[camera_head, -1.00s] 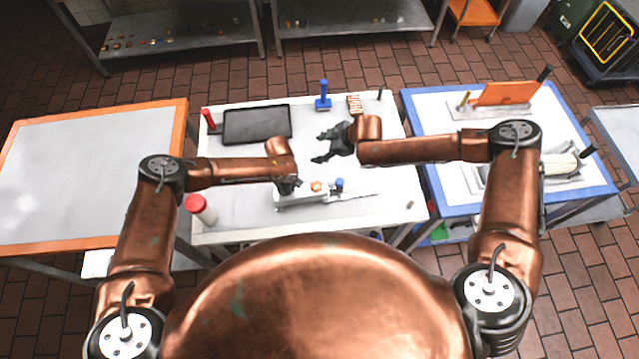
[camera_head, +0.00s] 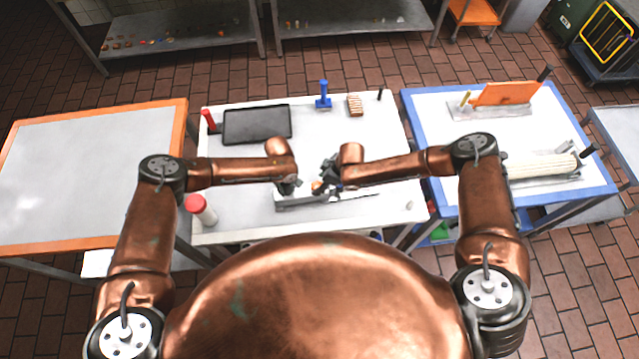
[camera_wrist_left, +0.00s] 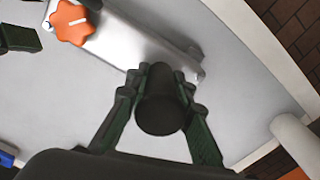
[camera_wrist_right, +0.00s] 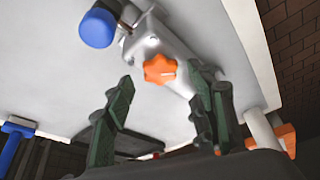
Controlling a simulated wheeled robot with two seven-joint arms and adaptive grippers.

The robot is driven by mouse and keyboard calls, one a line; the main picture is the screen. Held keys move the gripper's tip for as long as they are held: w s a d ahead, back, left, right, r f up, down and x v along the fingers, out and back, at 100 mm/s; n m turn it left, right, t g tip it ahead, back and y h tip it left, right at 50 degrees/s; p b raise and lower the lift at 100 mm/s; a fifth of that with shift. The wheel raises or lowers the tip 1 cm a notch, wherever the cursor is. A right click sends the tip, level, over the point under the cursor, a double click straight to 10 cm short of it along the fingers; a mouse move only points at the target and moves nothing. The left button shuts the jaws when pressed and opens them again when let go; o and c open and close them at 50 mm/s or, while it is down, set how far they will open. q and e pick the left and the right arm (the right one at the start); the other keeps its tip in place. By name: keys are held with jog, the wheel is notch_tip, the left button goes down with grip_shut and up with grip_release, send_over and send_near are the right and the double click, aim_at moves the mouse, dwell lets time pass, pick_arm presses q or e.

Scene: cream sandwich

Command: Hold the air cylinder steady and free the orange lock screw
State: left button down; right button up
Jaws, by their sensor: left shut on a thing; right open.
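The orange lock screw (camera_wrist_right: 160,69) is a star-shaped knob on a pale metal body (camera_wrist_right: 158,40); it shows again in the left wrist view (camera_wrist_left: 72,22). A dark round-ended cylinder (camera_wrist_left: 160,112), seemingly the air cylinder, sticks out at the end of the body. My left gripper (camera_head: 288,187) is shut around this cylinder. My right gripper (camera_head: 325,180) is open, with the orange screw between its spread fingers in the right wrist view; I cannot tell whether they touch it. In the head view the right gripper partly hides the screw and body.
On the white table stand a dark tray (camera_head: 257,124), a blue upright tool (camera_head: 323,97), a striped block (camera_head: 355,105) and a red-capped bottle (camera_head: 200,207). A blue knob (camera_wrist_right: 97,28) is on the body near the screw. A blue-edged table (camera_head: 420,130) adjoins on the right.

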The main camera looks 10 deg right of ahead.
jog(key=shift+w+a+f, duration=0.1)
jog(key=shift+a+f, duration=0.1)
jog(key=shift+f, duration=0.3)
jog(key=shift+c, duration=0.7)
jog(key=c, duration=1)
jog(key=shift+n+g, duration=0.3)
jog(key=shift+n, duration=0.4)
